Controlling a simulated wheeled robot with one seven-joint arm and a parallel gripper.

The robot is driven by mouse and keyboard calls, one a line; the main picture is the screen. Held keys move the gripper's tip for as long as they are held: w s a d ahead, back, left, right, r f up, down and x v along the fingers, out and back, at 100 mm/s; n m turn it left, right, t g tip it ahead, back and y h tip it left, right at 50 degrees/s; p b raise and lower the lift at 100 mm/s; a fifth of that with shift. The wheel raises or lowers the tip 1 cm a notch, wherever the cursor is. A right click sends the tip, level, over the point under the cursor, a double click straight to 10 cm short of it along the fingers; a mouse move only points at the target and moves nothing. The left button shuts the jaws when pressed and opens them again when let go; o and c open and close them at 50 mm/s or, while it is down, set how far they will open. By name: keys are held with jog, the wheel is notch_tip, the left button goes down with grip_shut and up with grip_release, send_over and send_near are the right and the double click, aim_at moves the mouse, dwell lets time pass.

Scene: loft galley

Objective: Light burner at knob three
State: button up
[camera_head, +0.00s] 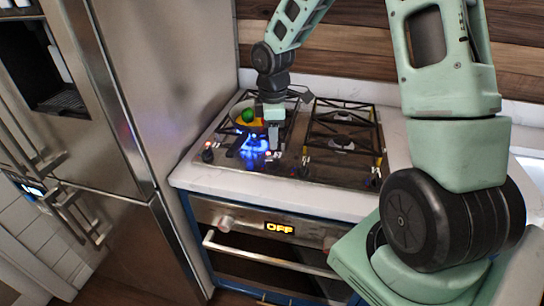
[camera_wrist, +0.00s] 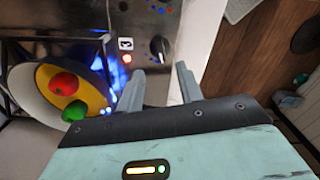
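A dark knob (camera_wrist: 160,47) sits on the steel hob panel in the wrist view, beside a small label reading 3 (camera_wrist: 125,44) and a glowing red light (camera_wrist: 127,58). My gripper (camera_wrist: 159,68) is open and empty. Its two fingers point toward the knob, which shows just beyond their tips; contact is not visible. A blue flame (camera_head: 255,143) burns on the front left of the hob (camera_head: 318,178), and blue glow also shows left of the label in the wrist view. In the head view my gripper hides the knob area beside the flame.
A pan (camera_wrist: 22,88) with a red and a green item in yellow stands on the left of the hob, close to my gripper. The right-hand grates (camera_head: 342,143) are empty. An oven (camera_head: 265,238) displaying OFF is below. A steel fridge (camera_head: 170,75) stands at left.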

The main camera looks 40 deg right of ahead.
aim_at(273, 160)
notch_tip(273, 160, down, 8)
dwell(0.5)
grip_shut()
